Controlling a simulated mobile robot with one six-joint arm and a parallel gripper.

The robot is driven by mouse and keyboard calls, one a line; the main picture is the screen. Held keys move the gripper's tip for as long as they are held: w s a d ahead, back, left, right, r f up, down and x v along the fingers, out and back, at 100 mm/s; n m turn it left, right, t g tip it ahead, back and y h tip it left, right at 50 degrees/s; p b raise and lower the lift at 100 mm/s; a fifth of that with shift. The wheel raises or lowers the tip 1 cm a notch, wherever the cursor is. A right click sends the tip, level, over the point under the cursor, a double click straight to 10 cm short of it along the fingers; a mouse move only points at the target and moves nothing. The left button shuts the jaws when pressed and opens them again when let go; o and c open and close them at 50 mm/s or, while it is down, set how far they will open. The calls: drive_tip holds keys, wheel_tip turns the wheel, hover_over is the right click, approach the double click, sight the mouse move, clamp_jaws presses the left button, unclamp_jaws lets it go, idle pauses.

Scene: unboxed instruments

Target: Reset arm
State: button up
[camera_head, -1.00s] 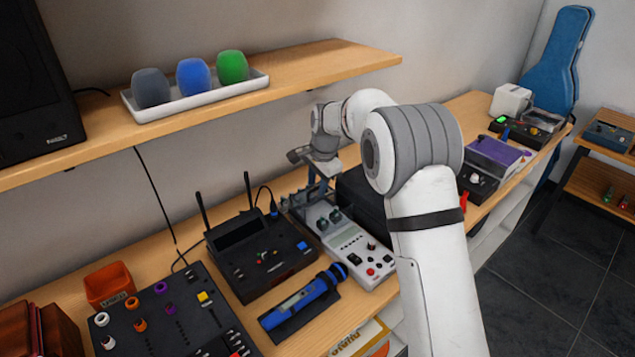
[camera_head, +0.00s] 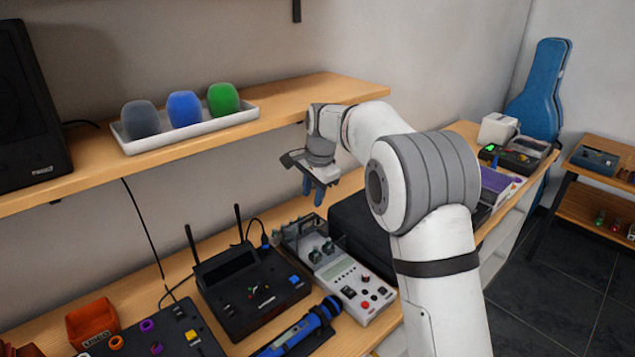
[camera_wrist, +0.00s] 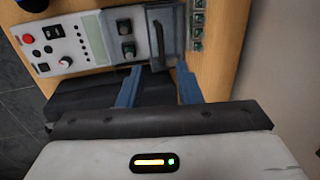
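My gripper (camera_head: 313,192) hangs in the air above the back of the table, over the grey device with knobs (camera_head: 345,278). Its two blue fingers point down and stand apart with nothing between them. In the wrist view, my gripper (camera_wrist: 158,85) also shows its fingers spread and empty. The grey device (camera_wrist: 97,40) lies beyond them there, with a screen, knobs and a red button. My white arm rises from the lower right of the head view and bends left towards the shelf.
A wooden shelf (camera_head: 300,88) holds a white tray (camera_head: 190,131) with grey, blue and green foam covers. Below it are a black receiver with antennas (camera_head: 245,285), a blue microphone (camera_head: 300,328), an orange box (camera_head: 92,324) and a black case (camera_head: 360,230). Dark floor lies right.

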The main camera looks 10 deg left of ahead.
drive_tip(key=s+d+r+n+t+h, duration=0.1)
drive_tip(key=s+d+r+n, duration=0.2)
drive_tip(key=s+d, duration=0.8)
drive_tip(key=s+d+r+n, duration=0.35)
drive_tip(key=s+d, duration=0.45)
drive_tip(key=s, duration=0.5)
drive_tip(key=s+d+f+n, duration=0.1)
drive_tip(key=s+d+f, duration=0.1)
drive_tip(key=s, duration=0.4)
drive_tip(key=s+d+f+n, duration=0.1)
drive_tip(key=s+d+f, duration=0.1)
drive_tip(key=s, duration=0.4)
drive_tip(key=shift+s+d+f+t+h, duration=0.3)
drive_tip(key=shift+s+d+f+t, duration=0.05)
drive_tip(key=shift+f+t, duration=0.05)
